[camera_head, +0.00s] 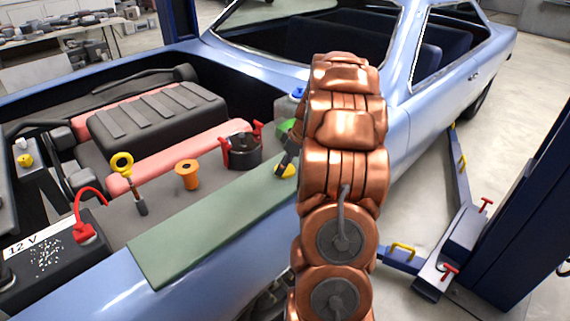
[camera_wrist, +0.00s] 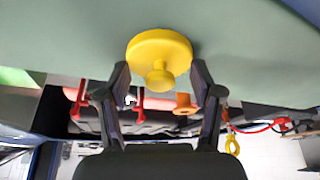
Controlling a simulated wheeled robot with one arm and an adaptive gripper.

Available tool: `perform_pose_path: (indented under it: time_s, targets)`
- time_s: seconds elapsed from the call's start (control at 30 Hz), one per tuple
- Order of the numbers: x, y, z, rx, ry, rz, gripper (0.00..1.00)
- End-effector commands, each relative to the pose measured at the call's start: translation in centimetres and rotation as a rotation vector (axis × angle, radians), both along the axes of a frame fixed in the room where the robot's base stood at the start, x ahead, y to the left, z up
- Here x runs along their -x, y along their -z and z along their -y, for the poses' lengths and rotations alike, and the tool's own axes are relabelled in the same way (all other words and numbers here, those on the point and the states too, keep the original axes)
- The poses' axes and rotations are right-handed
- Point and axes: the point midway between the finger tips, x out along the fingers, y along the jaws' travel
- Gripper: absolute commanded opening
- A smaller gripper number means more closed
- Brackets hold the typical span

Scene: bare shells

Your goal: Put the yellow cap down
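The yellow cap (camera_wrist: 160,52) is a round disc with a small knob, and it appears to rest on the green mat (camera_wrist: 255,60). The knob points towards my wrist camera. My gripper (camera_wrist: 159,78) is open, with one dark finger on each side of the knob and clear gaps to it. The fingertips are close to the disc's edges; whether they touch it I cannot tell. In the head view the cap (camera_head: 286,170) shows as a small yellow patch at the far right part of the mat (camera_head: 190,235). My copper-coloured arm hides part of that area.
An orange flanged part (camera_head: 187,174), a yellow-ringed dipstick (camera_head: 124,165) and a black part with red clamps (camera_head: 243,150) stand beyond the mat. A 12 V battery (camera_head: 50,262) is at left. The near-left mat is bare. The blue car's windshield and a lift post (camera_head: 530,220) are to the right.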

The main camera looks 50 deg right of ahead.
Motion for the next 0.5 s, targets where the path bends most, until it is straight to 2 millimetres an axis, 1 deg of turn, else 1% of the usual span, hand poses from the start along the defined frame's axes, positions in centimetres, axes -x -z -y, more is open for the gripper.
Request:
perform_pose_path:
  time_s: [0.03, 0.2, 0.5]
  targets:
    - [0.00, -0.04, 0.00, 0.000, 0.000, 0.000, 0.72]
    - [0.00, -0.04, 0.00, 0.000, 0.000, 0.000, 0.90]
    - [0.00, -0.07, 0.00, 0.000, 0.000, 0.000, 0.90]
